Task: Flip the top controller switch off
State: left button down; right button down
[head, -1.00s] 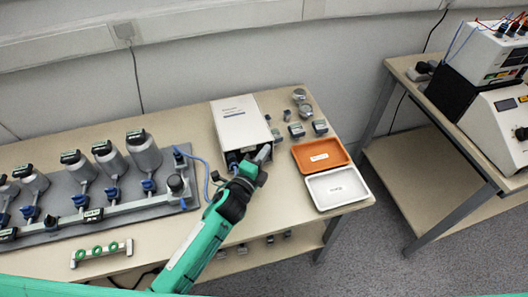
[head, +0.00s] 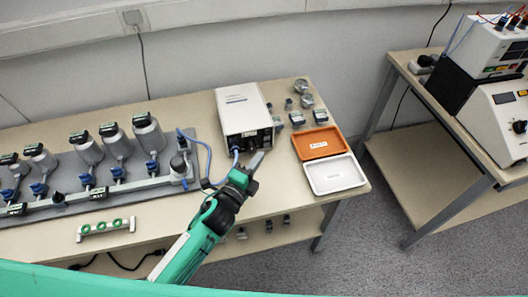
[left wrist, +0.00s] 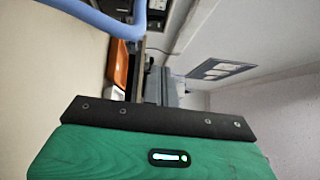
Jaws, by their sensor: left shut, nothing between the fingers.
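The controller is a white box (head: 243,104) near the back right of the table, in the head view. Its dark front panel (head: 252,139) faces me, with a blue cable (head: 208,155) plugged in at its left. The switches on the panel are too small to tell their positions. My left gripper (head: 257,159) is shut and empty, just in front of the panel and low, apparently apart from it. My right gripper is not in view.
An orange tray (head: 336,150) and a white tray (head: 317,188) lie right of the controller. Several small metal weights (head: 307,100) stand behind them. A grey plate (head: 70,180) with several cylinders lies at left. A green-ringed rack (head: 106,229) sits in front. Another bench stands at right.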

pick_arm(q)
jog(key=shift+r+v, duration=0.1)
jog(key=shift+v, duration=0.95)
jog(key=shift+r+v, duration=0.15)
jog(key=shift+v, duration=0.85)
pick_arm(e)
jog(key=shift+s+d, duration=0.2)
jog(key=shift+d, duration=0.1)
